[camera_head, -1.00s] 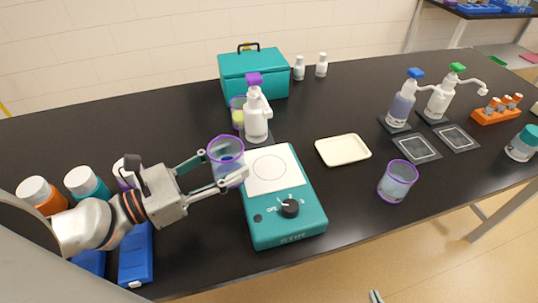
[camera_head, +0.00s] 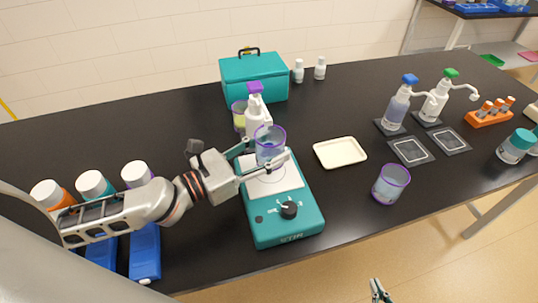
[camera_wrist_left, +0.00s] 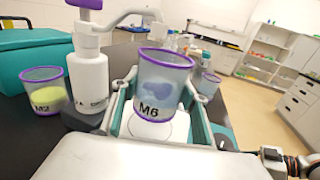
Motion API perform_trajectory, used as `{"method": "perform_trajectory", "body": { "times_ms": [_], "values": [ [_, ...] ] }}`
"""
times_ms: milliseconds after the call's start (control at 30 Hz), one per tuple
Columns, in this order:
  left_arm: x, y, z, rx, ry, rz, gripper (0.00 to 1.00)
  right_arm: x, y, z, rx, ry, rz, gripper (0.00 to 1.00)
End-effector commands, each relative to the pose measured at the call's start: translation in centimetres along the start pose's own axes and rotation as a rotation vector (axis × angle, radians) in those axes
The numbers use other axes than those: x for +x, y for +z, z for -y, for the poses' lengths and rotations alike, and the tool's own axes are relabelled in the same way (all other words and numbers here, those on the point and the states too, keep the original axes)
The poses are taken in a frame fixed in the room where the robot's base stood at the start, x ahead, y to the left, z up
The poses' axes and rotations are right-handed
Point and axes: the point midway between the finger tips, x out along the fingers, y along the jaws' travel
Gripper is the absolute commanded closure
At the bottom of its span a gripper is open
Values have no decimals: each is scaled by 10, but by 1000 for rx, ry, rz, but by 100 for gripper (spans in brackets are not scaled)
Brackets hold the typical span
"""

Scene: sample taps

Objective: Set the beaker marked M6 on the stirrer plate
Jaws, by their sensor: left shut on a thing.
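The beaker marked M6 (camera_head: 269,147) is clear with a purple rim and blue contents. My left gripper (camera_head: 268,162) is shut on it, and its M6 label faces the left wrist camera (camera_wrist_left: 160,90). The beaker is upright over the white plate of the teal stirrer (camera_head: 288,229); I cannot tell whether its base touches the plate. In the left wrist view the white plate (camera_wrist_left: 150,130) shows below and around the beaker. My right gripper (camera_head: 379,290) shows only in part at the bottom edge, far from the beaker.
A purple-topped pump bottle (camera_head: 254,118) stands just behind the stirrer, beside a beaker marked M2 (camera_wrist_left: 43,92). A white tray (camera_head: 340,153) and another purple-rimmed beaker (camera_head: 391,184) are to the right. A teal box (camera_head: 253,80) stands behind.

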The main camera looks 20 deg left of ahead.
Motion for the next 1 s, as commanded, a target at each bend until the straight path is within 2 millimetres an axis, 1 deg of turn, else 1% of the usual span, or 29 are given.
{"method": "perform_trajectory", "body": {
  "times_ms": [67, 333, 600, 767, 800, 833, 1000],
  "values": [
    [1, -3, 0, -1, 0, 0, 80, 1, 2, 0, 0, 0, 2, 100],
    [1, -35, 0, -4, 2, -1, 80, 6, 15, 2, 0, -2, 10, 100],
    [1, -35, 0, 0, 0, 1, 80, 6, 15, 2, 0, -2, 11, 100],
    [1, -40, 0, 0, 0, 1, 80, 7, 14, 3, 1, -2, 6, 100],
    [1, -39, 0, -1, 0, 0, 46, 7, 13, 2, 1, -1, 5, 100],
    [1, -38, 0, -1, 0, 0, 40, 7, 13, 2, 1, -1, 5, 100],
    [1, -38, 0, -1, 0, 0, 40, 6, 12, 2, 1, -1, 3, 100]
  ]
}}
